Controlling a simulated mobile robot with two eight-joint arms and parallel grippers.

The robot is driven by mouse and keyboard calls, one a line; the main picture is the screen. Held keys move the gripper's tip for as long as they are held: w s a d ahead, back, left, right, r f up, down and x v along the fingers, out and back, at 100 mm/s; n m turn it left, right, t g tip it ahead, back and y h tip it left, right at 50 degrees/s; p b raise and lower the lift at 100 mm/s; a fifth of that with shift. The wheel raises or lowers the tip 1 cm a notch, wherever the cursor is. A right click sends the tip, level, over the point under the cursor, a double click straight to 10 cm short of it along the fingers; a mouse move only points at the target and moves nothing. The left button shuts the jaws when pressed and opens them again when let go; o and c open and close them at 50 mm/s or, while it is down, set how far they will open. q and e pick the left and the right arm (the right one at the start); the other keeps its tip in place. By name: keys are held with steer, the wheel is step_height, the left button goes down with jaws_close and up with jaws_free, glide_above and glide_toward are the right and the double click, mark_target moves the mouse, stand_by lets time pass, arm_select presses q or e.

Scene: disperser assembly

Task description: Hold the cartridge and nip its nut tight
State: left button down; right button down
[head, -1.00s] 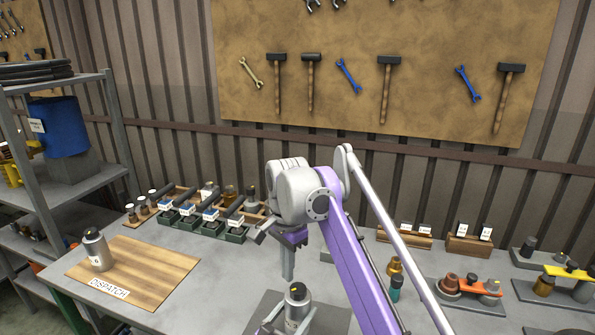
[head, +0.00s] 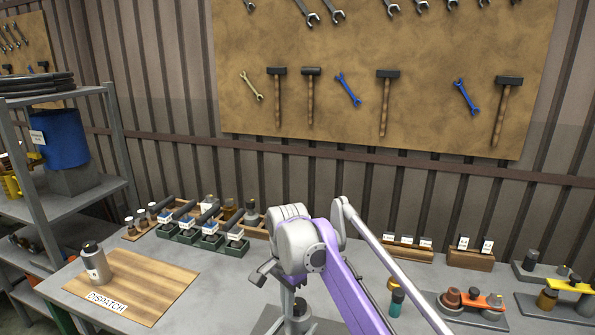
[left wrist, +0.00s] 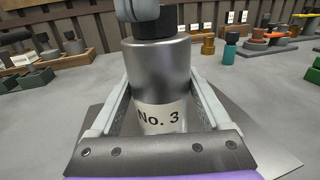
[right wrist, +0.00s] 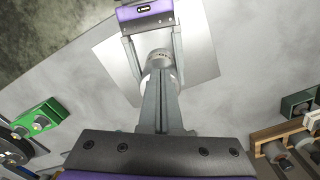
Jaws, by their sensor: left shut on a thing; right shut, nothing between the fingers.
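A silver cartridge (left wrist: 158,75) labelled No. 3 stands upright between the fingers of my left gripper (left wrist: 160,105), which is shut on it. Its top has a dark cap or nut (left wrist: 155,25), and the tip of my right gripper (left wrist: 138,10) is right at it; whether they touch is hard to tell. In the right wrist view my right gripper (right wrist: 160,85) is shut and empty, its fingers over the cartridge top (right wrist: 160,58). In the head view the cartridge (head: 298,312) is partly hidden behind my right gripper.
A grey plate (right wrist: 205,65) lies under the cartridge. Left is a wooden DISPATCH board (head: 150,285) with another silver cartridge (head: 95,262). Green trays and small parts (head: 205,235) line the back of the bench; fixtures (head: 470,300) stand right.

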steer(key=shift+w+d, duration=0.55)
stand_by(0.9)
arm_select(q)
steer(key=shift+s, duration=0.1)
arm_select(e)
steer(key=shift+w, duration=0.2)
steer(key=shift+a+f, duration=0.1)
stand_by(0.3)
steer(key=shift+s+a, duration=0.3)
steer(key=shift+a, duration=0.05)
step_height(320, 180, up, 6)
stand_by(0.4)
steer(key=shift+s, duration=0.1)
arm_select(q)
jaws_free()
